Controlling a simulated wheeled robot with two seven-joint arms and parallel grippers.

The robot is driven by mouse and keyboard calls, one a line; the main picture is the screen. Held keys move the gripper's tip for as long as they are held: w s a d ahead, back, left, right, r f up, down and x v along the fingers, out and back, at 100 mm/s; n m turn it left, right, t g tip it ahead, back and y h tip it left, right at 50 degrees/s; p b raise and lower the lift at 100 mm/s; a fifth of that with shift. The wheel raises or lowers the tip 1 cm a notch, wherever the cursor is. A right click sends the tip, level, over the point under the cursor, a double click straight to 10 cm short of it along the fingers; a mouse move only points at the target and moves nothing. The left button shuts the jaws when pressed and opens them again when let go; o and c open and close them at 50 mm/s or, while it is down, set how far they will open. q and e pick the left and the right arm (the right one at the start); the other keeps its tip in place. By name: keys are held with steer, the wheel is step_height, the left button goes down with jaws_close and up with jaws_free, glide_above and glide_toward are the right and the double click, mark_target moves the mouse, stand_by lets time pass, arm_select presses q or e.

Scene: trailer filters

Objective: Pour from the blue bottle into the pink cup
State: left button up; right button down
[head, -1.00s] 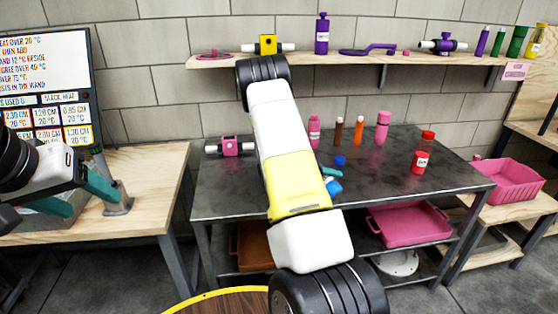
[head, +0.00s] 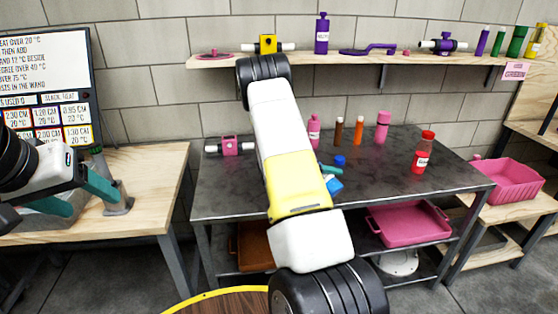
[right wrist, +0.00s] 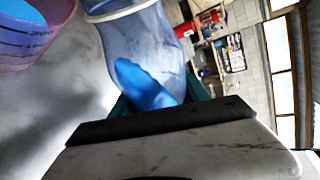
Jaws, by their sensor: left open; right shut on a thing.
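In the right wrist view, a translucent blue bottle (right wrist: 140,50) with deeper blue liquid in it is held at my right gripper's dark green fingers (right wrist: 205,88). The pink cup (right wrist: 62,14) is at the upper left of that view, with measuring marks and blue showing inside; it is close to the bottle's wide rim. I cannot tell whether liquid is flowing. In the head view my right arm hides the cup and most of the gripper; a teal finger (head: 330,170) and a blue piece (head: 334,184) show beside it. My left gripper (head: 92,194) is open and empty at the left.
On the dark table (head: 400,180) stand a red bottle (head: 422,158), pink bottles (head: 314,132) (head: 382,128), brown and orange tubes, and a pink clamp device (head: 231,146). A blue cap-like piece (head: 340,160) shows beside my arm. A shelf (head: 300,60) runs above.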

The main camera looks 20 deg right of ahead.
steer(key=shift+w+r+n+g+h+p, duration=0.1)
steer(key=shift+r+n+g+h+p, duration=0.35)
steer(key=shift+r, duration=0.5)
steer(key=shift+w+r+n+g+h+p, duration=0.1)
steer(key=shift+r+n+g+h+p, duration=0.2)
steer(key=shift+r+n, duration=0.5)
stand_by(3.1)
